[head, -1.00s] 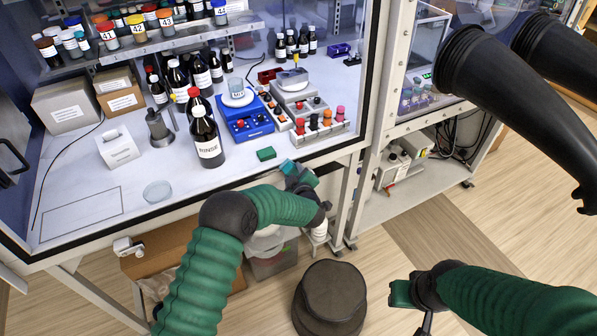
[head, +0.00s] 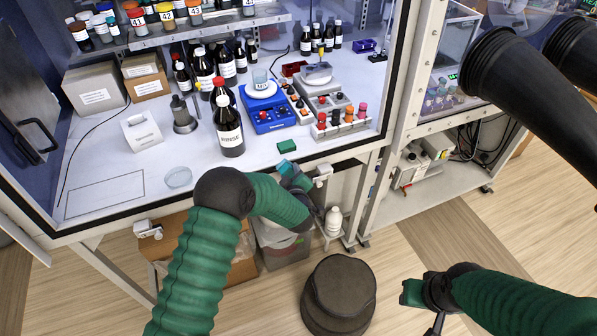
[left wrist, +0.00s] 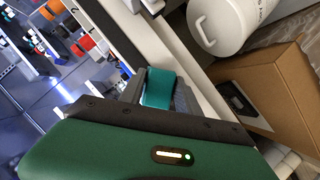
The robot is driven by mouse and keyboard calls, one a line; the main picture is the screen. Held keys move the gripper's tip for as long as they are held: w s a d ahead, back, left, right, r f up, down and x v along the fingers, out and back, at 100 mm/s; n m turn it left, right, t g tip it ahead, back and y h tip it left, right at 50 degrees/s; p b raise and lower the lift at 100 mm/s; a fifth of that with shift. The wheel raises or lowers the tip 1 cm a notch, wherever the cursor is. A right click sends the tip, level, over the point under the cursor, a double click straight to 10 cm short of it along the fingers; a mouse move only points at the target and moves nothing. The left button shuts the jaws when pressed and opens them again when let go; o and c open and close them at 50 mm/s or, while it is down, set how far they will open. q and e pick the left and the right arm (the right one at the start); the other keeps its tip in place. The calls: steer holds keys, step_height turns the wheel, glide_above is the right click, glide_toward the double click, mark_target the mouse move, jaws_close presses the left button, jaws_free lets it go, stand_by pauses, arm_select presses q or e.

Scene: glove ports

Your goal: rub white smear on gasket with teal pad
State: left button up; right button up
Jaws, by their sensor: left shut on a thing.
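My left gripper (head: 287,173) is at the front edge of the hood bench, shut on the teal pad (head: 284,166). In the left wrist view the teal pad (left wrist: 159,88) sits between the fingers (left wrist: 158,92), close to the pale bench front. A black strip (head: 330,151) runs along the hood's front edge, just beyond the pad; I cannot tell whether it is the gasket or whether they touch. I make out no white smear. My right gripper (head: 416,292) is low at the right over the floor; its jaw state is unclear.
A dark green block (head: 287,146) and a RINSE bottle (head: 229,128) stand on the bench. Black gloves (head: 525,85) stick out at upper right. A dark stool (head: 339,292) stands on the floor below. A white bottle (head: 333,221) is under the bench.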

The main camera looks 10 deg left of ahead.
arm_select(q)
steer(key=shift+s+a, duration=0.6)
steer(key=shift+a, duration=0.35)
steer(key=shift+s+a, duration=0.6)
steer(key=shift+a, duration=0.35)
glide_toward(277, 171)
steer(key=shift+d+f+p, duration=0.45)
steer(key=shift+d+f, duration=0.45)
steer(key=shift+f, duration=0.2)
steer(key=shift+w, duration=0.1)
steer(key=shift+s+d+r, duration=0.1)
steer(key=shift+s+d, duration=0.3)
steer(key=shift+s, duration=0.25)
steer(key=shift+s+d+r, duration=0.1)
steer(key=shift+s+d, duration=0.3)
steer(key=shift+s, duration=0.25)
steer(key=shift+f, duration=0.1)
